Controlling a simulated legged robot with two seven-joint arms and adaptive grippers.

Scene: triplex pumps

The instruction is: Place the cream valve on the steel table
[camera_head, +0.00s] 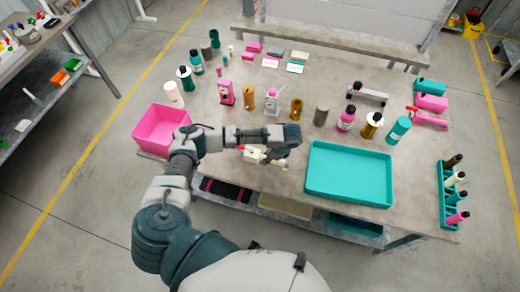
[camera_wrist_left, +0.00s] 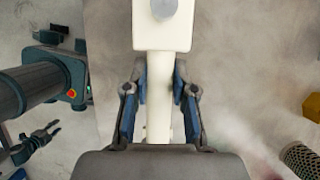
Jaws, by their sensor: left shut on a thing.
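My left gripper (camera_head: 280,150) is over the front part of the steel table (camera_head: 430,165), between the pink bin and the teal tray. It is shut on the cream valve (camera_head: 254,156). In the left wrist view the valve (camera_wrist_left: 160,100) shows a wide block end and a narrow stem, with the blue-padded fingers on both sides of the stem. The gripper hides part of the valve in the head view. I cannot tell whether the valve touches the table.
A pink bin (camera_head: 160,128) stands left of the gripper, and a teal tray (camera_head: 348,201) lies to its right. Several pumps and bottles stand behind, including a brass cylinder (camera_head: 296,110). A teal bottle rack (camera_head: 446,196) is at the right edge. Bare table lies between tray and rack.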

